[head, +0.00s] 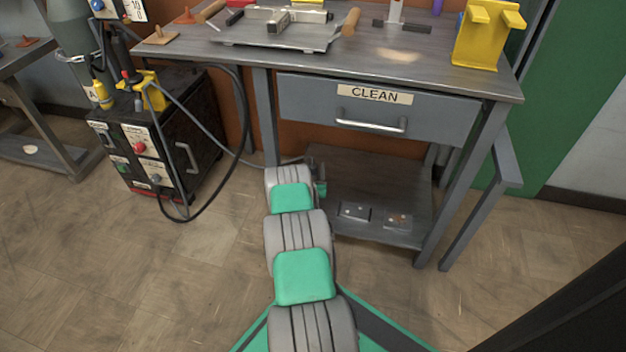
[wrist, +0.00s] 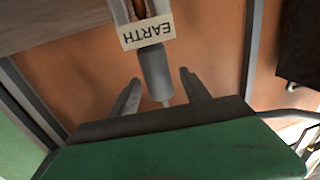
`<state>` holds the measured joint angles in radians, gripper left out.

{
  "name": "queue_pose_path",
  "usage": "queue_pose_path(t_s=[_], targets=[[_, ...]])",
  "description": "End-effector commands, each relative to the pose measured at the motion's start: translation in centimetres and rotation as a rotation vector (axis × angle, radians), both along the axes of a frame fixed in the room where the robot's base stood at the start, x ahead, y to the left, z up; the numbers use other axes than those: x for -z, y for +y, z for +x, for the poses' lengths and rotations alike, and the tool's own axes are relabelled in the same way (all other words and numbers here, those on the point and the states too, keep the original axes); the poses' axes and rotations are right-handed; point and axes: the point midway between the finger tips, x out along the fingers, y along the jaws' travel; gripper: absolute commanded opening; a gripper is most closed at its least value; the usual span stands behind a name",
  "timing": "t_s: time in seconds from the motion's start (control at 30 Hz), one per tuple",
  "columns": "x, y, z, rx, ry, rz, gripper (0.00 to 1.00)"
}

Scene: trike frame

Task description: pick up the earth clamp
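The earth clamp (wrist: 156,72) shows in the wrist view, with a grey handle, a white tag reading EARTH (wrist: 147,32) upside down and a copper-coloured part at the top edge. My gripper (wrist: 161,88) is open, with its two fingers apart on either side of the handle's end. No finger visibly touches the handle. In the head view my arm reaches under the workbench, and I cannot make out the clamp there.
The workbench (head: 290,56) has a drawer marked CLEAN (head: 420,112) above my arm. A black welding machine (head: 160,140) with hanging cables stands at the left. Bare floor lies in front.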

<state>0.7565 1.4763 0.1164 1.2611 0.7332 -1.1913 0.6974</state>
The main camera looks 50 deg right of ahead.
Motion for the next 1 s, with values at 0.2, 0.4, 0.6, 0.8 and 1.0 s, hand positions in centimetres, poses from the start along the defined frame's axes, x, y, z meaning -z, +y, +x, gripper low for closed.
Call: queue_pose_path(t_s=[0.2,0.4,0.6,0.8,1.0], targets=[[-0.02,0.02,0.01,0.0,0.0,0.0,0.37],[-0.01,0.03,0.01,0.0,0.0,0.0,0.21],[-0.01,0.03,0.01,0.0,0.0,0.0,0.04],[-0.14,-0.01,0.06,0.0,-0.002,-0.003,0.0],[-0.35,-0.02,0.06,0.0,-0.002,-0.003,0.0]])
